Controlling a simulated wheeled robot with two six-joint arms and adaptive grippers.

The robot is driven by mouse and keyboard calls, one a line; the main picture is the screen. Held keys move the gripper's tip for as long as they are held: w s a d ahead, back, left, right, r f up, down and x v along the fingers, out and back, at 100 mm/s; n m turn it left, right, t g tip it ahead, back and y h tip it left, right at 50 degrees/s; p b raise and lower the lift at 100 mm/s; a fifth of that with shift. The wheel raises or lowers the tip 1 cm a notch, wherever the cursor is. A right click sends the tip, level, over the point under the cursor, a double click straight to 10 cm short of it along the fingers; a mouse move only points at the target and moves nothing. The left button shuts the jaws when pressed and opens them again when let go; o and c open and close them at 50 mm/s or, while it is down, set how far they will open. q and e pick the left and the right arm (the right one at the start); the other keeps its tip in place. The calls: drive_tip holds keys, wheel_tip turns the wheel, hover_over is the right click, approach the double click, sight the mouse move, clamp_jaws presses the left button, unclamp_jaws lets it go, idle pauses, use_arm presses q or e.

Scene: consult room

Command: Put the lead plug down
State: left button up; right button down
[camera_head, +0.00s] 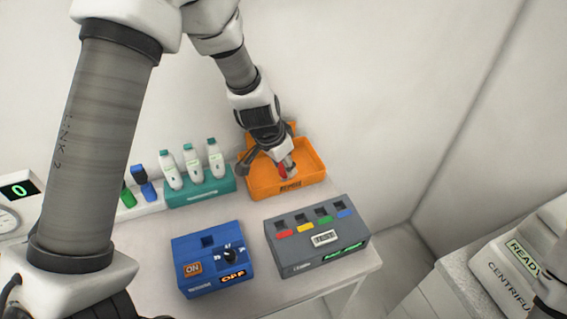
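My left gripper (287,168) reaches down over the orange tray (312,178) at the back of the table. A small red piece (282,173), probably the lead plug, shows at the gripper's tip, inside the tray outline. The fingers are small and partly hidden by the wrist, so I cannot tell whether they are shut on it or whether it rests on the tray floor. The grey box (318,262) in front has a row of dark sockets with red, yellow, green and blue labels and a lit display. My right gripper is not in view.
A blue box (205,273) with a knob and ON/OFF labels stands left of the grey box. A teal rack (200,198) holds white bottles left of the tray. A centrifuge (505,290) marked READY is at lower right.

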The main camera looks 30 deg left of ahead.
use_arm(q)
drive_tip(key=p+v, duration=0.5)
drive_tip(key=v, duration=0.2)
drive_tip(key=shift+r, duration=0.4)
drive_tip(key=shift+s, duration=0.1)
